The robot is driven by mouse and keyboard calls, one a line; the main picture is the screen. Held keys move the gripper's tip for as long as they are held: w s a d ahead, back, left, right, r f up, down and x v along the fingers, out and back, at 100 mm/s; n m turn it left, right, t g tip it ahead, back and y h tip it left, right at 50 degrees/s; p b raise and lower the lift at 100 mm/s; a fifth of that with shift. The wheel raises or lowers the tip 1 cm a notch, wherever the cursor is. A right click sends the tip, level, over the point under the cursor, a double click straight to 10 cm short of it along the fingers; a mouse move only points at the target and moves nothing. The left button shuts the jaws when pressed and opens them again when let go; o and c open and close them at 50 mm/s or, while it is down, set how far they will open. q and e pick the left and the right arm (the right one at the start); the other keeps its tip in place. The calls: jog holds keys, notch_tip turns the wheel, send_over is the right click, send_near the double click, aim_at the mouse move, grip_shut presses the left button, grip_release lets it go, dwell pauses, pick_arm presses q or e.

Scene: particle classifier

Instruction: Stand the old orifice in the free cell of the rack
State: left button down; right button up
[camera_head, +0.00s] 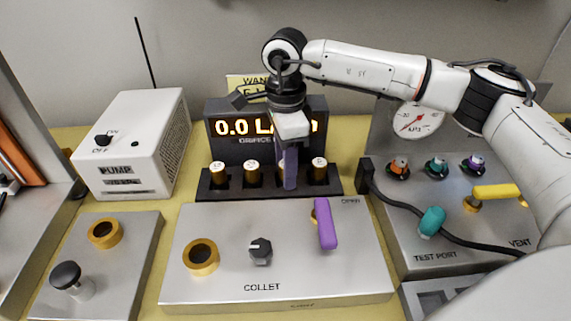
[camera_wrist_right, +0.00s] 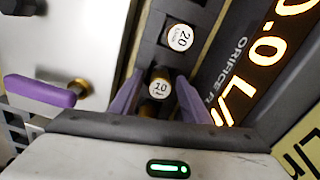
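The rack (camera_head: 205,187) is a dark block with a row of brass orifices. One orifice (camera_head: 217,174) stands at its left, another (camera_head: 251,175) beside it, and one (camera_head: 319,170) at the right end. My right gripper (camera_head: 289,180) points down over the third cell and largely hides it in the head view. In the right wrist view, an orifice marked 10 (camera_wrist_right: 160,89) sits between its purple fingers, beside one marked 20 (camera_wrist_right: 180,38). Whether the fingers touch it, and how deep it sits, I cannot tell. My left gripper is out of view.
The collet plate stands in front of the rack, with an empty-looking brass collet (camera_head: 200,257), a knob (camera_head: 260,251) and a purple lever (camera_head: 326,224). The pump (camera_head: 135,145) is left. The test port panel (camera_head: 430,255) and a black hose (camera_head: 400,208) are right. A display (camera_head: 235,128) stands behind.

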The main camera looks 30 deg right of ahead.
notch_tip(320, 180, up, 12)
jog(key=shift+r, duration=0.15)
dwell(0.5)
